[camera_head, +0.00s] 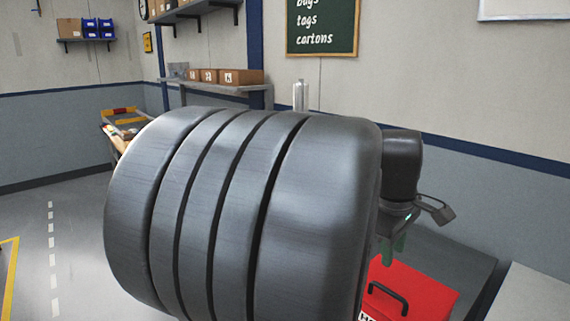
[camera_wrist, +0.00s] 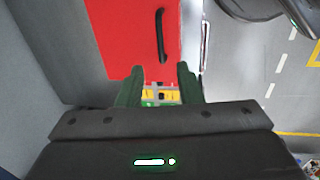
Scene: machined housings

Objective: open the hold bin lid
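The red hold bin lid (camera_head: 425,292) shows at the lower right of the head view, lying flat and looking shut. A black bar handle (camera_head: 388,297) is on it, and part of a white label with dark letters shows just below. In the wrist view the red lid (camera_wrist: 125,40) fills the top middle, with the black handle (camera_wrist: 161,36) running up and down. My gripper (camera_wrist: 160,71) has two green fingers, spread apart with nothing held between them. The handle lies beyond the fingertips, apart from them. In the head view my gripper (camera_head: 392,250) hangs near the lid, partly hidden by my arm.
My large dark arm link blocks the middle of the head view. A grey surface (camera_head: 440,258) lies behind the bin. Small yellow and green items (camera_wrist: 160,95) show between my fingers, too small to identify. A shelf with cartons (camera_head: 225,76) stands at the back wall.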

